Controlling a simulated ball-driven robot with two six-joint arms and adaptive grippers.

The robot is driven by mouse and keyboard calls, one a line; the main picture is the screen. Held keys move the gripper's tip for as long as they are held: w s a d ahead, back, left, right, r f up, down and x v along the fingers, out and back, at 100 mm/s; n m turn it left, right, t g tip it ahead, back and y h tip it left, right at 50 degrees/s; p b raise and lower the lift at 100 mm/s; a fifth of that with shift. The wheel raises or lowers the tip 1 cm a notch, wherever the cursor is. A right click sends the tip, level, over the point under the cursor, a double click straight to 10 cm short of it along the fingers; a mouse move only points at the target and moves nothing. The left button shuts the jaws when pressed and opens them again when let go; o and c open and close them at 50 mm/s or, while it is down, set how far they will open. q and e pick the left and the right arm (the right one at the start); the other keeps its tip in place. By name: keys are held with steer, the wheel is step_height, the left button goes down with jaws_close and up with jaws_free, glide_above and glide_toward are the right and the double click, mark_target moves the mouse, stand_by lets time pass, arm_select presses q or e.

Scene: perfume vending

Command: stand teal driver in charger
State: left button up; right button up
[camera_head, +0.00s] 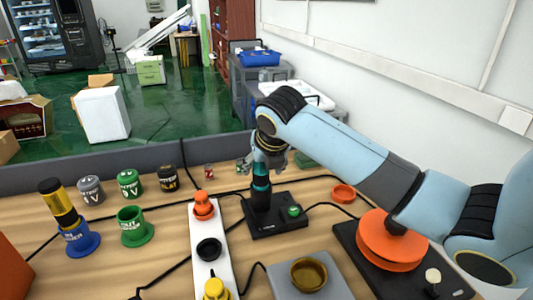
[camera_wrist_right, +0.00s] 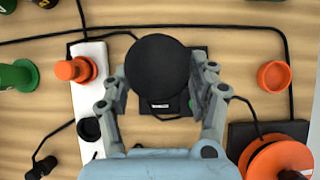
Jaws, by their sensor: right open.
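The teal driver (camera_head: 261,183), teal and black, stands upright in the black charger (camera_head: 290,222) in the head view. The charger has a green button or light at its right. My right gripper (camera_head: 267,160) is at the driver's top. The driver's end hides much of the charger (camera_wrist_right: 180,104) there. My left gripper is not in view.
A white power strip (camera_head: 207,248) with orange, black and yellow plugs lies left of the charger. A yellow-black driver (camera_head: 60,203) stands in a blue holder (camera_head: 80,240). An orange disc (camera_head: 390,245) is at the right.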

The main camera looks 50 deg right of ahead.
steer(key=v, duration=0.9)
steer(key=shift+r, duration=0.25)
steer(key=shift+s, duration=0.1)
